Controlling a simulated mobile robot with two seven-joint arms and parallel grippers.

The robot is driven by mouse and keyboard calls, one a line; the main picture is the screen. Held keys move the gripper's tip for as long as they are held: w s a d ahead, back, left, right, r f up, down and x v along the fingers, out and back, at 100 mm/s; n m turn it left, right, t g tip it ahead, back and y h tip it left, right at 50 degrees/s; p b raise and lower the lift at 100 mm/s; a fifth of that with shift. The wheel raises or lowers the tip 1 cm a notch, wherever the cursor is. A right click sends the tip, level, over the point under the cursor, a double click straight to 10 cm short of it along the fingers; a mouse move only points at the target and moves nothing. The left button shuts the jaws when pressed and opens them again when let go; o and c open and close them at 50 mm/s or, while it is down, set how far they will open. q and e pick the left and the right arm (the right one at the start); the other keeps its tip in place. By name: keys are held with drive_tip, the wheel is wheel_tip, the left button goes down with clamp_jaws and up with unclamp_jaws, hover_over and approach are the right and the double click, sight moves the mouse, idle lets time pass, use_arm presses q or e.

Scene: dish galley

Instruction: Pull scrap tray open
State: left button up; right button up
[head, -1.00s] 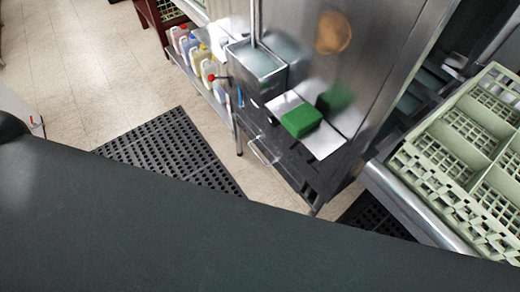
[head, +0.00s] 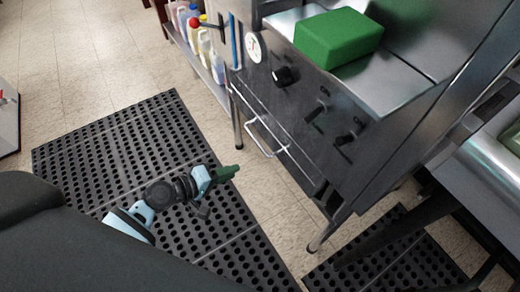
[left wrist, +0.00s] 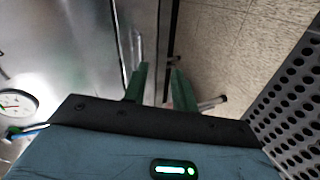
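The scrap tray (head: 285,158) is a dark, low front under the control panel of the steel machine, with a pale bar handle (head: 262,140). It looks flush with the machine. My left gripper (head: 232,172) has green fingers. In the head view it is left of and below the handle, apart from it, pointing right. In the left wrist view the two fingers (left wrist: 160,75) stand apart with a gap and nothing clearly held between them. I cannot clearly make out the handle in that view. My right gripper is not in view.
A green block (head: 338,38) sits on the steel ledge above the knobs. A perforated black mat (head: 110,150) covers the floor in front. Bottles (head: 204,42) stand on a shelf at the back. A steel counter edge (head: 480,175) is at the right.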

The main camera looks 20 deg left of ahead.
use_arm(q)
drive_tip(key=n+t+h+b, duration=0.1)
drive_tip(key=n+b, duration=0.1)
drive_tip(key=b, duration=0.2)
approach(257, 141)
wheel_tip(257, 141, down, 2)
drive_tip(key=d, duration=0.1)
drive_tip(key=shift+h, duration=0.3)
drive_tip(key=x, duration=0.6)
drive_tip(key=r+b+x, duration=0.1)
drive_tip(key=x, duration=0.2)
drive_tip(key=shift+w+a, duration=0.35)
drive_tip(key=shift+w, duration=0.15)
clamp_jaws()
